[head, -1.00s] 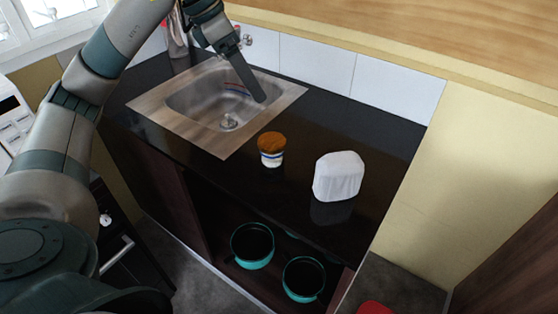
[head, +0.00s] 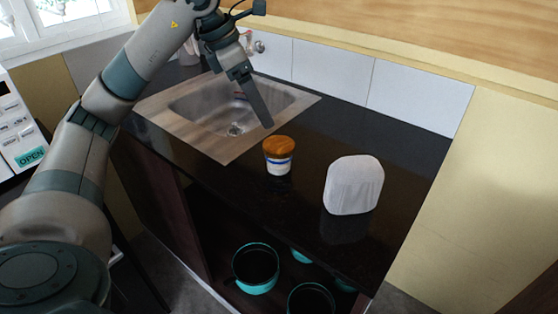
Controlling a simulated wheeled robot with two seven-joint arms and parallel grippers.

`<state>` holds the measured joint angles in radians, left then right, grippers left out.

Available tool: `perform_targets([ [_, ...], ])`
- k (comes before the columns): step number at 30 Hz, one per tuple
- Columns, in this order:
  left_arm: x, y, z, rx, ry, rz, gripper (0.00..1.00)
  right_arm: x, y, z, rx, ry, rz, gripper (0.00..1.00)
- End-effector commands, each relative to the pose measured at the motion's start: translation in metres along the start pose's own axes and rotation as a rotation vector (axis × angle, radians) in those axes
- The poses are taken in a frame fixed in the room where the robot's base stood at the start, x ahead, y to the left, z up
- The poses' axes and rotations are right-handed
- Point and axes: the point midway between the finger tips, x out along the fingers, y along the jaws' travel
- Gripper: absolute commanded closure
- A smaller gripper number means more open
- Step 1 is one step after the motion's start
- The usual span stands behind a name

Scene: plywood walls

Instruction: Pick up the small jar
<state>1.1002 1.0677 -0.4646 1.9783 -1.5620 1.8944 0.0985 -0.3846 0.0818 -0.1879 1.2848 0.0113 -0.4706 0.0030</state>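The small jar (head: 278,157) stands upright on the black countertop (head: 310,135). It has an orange-brown lid and a white body with a blue band. My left gripper (head: 266,122) points down above the counter, just behind and above the jar, near the sink's right edge. It appears apart from the jar. Its fingers are seen edge-on, so I cannot tell whether they are open or shut. My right gripper is out of view.
A white covered object (head: 353,185) stands on the counter to the right of the jar. A steel sink (head: 215,110) with a faucet is behind left. Teal pots (head: 256,268) sit on the shelf below. A tiled wall (head: 400,92) bounds the back.

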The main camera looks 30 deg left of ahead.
Motion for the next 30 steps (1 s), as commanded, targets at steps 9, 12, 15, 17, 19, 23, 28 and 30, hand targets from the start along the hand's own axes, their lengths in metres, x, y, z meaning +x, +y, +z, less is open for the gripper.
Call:
perform_targets([
  [9, 0.03, -0.001, 0.0, 0.001, 0.002, -0.004, 0.18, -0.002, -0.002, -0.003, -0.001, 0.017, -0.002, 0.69],
  [12, 0.047, -0.001, -0.001, 0.0, 0.003, -0.004, 0.18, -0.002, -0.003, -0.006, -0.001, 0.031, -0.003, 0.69],
  [15, 0.065, -0.001, -0.001, 0.0, 0.003, -0.004, 0.18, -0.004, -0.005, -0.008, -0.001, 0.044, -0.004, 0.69],
  [17, 0.076, -0.001, -0.001, 0.0, 0.004, -0.004, 0.18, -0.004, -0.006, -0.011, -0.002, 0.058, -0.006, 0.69],
  [19, 0.089, -0.001, 0.0, 0.001, 0.003, -0.005, 0.18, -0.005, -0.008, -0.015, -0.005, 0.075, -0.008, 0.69],
  [23, 0.108, -0.001, -0.001, 0.0, 0.002, -0.003, 0.18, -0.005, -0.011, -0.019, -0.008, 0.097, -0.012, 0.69],
  [28, 0.121, 0.0, -0.001, 0.0, 0.001, -0.001, 0.18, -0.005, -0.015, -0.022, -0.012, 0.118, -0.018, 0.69],
  [30, 0.122, 0.0, -0.001, 0.0, 0.0, -0.001, 0.18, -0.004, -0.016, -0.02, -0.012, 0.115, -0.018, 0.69],
])
